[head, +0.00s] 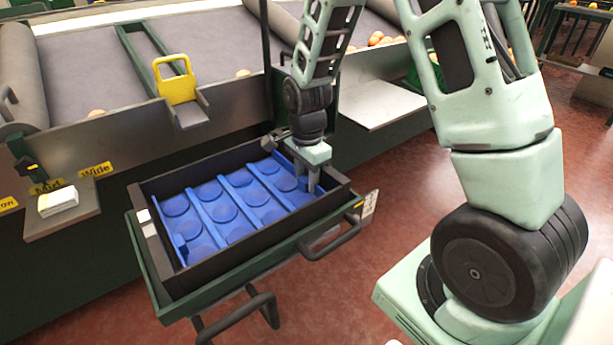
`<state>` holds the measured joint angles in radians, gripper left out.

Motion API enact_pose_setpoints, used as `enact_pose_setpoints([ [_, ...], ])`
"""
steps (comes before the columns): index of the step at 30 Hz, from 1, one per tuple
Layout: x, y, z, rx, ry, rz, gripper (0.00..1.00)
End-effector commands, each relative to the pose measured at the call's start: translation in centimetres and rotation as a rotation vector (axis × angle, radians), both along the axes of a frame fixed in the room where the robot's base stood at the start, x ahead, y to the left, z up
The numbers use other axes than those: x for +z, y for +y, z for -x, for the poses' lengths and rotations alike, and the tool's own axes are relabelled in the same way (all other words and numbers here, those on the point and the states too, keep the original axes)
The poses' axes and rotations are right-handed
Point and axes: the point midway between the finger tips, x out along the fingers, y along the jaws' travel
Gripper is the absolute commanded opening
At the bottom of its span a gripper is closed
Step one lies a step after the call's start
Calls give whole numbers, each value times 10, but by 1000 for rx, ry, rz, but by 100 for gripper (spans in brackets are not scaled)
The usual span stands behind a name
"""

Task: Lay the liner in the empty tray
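The blue liner (238,205) lies inside the black tray (245,258), with round hollows and raised ribs facing up. It looks roughly level and fills most of the tray floor. Its far right corner is partly covered by my gripper. My gripper (306,178) points down at the right end of the liner, inside the tray walls. Its fingertips are at or just above the liner; I cannot tell whether they touch or pinch it.
The tray sits on a green-framed stand with a dark handle (334,240) at its front right. A conveyor with a yellow handled gate (175,80) is behind. A small shelf (62,208) holds a white block at left. Red floor is open in front.

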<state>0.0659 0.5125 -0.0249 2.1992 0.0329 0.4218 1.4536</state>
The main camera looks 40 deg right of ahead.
Motion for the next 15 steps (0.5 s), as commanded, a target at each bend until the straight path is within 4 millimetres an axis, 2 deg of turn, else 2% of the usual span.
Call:
enact_pose_setpoints([
  [5, 3, 0, 0, 0, -1, 0, 36],
  [8, 13, 0, -1, 0, -3, 1, 36],
  [15, 61, 0, -1, 1, -6, 0, 36],
])
